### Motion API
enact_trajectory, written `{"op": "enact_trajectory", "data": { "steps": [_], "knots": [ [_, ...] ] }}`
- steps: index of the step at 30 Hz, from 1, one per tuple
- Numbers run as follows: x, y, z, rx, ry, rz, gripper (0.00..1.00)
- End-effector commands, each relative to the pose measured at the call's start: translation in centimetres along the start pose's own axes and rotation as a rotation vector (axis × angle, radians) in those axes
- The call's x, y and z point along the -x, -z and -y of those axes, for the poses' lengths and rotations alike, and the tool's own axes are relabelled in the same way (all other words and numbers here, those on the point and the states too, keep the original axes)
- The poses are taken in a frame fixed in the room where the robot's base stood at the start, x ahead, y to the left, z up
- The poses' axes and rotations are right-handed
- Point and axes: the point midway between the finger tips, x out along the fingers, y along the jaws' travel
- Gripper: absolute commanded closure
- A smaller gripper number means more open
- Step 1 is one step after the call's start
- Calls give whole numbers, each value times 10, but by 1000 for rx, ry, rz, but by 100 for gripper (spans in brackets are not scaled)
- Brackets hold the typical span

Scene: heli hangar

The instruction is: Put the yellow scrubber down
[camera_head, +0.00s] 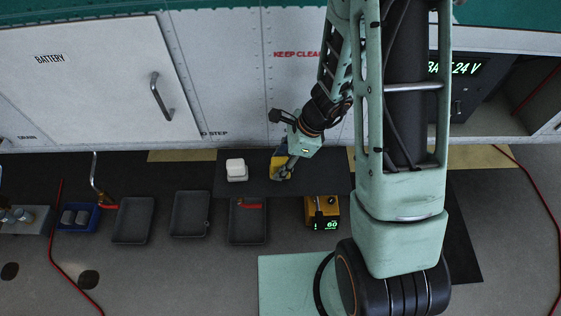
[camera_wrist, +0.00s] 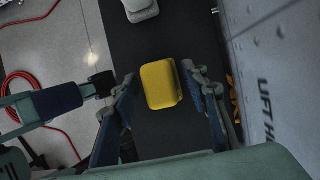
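The yellow scrubber (camera_wrist: 161,85) lies between my gripper's fingers in the wrist view, over a dark mat (camera_wrist: 165,140). A narrow dark gap shows between it and each finger, so the fingers do not appear to press on it. My gripper (camera_wrist: 160,85) looks open around it. In the head view, the scrubber (camera_head: 276,166) appears to rest on the dark mat (camera_head: 325,182) near the white panel. My gripper (camera_head: 287,168) reaches down over it and hides part of it. I cannot tell the exact height of the scrubber's underside.
A white block (camera_head: 236,170) sits on the mat to the left. Dark trays (camera_head: 190,214) and a yellow device with green digits (camera_head: 323,213) lie in front. The white panel (camera_head: 230,75) stands behind. Red cable (camera_head: 61,262) runs along the left floor.

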Motion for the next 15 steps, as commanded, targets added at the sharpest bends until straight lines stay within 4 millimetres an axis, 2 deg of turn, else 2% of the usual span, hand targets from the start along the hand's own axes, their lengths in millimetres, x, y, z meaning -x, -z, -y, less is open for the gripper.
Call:
{"op": "enact_trajectory", "data": {
  "steps": [8,15],
  "knots": [
    [-2,2,0,-1,1,0,59],
    [42,-4,3,2,5,1,59]
  ]
}}
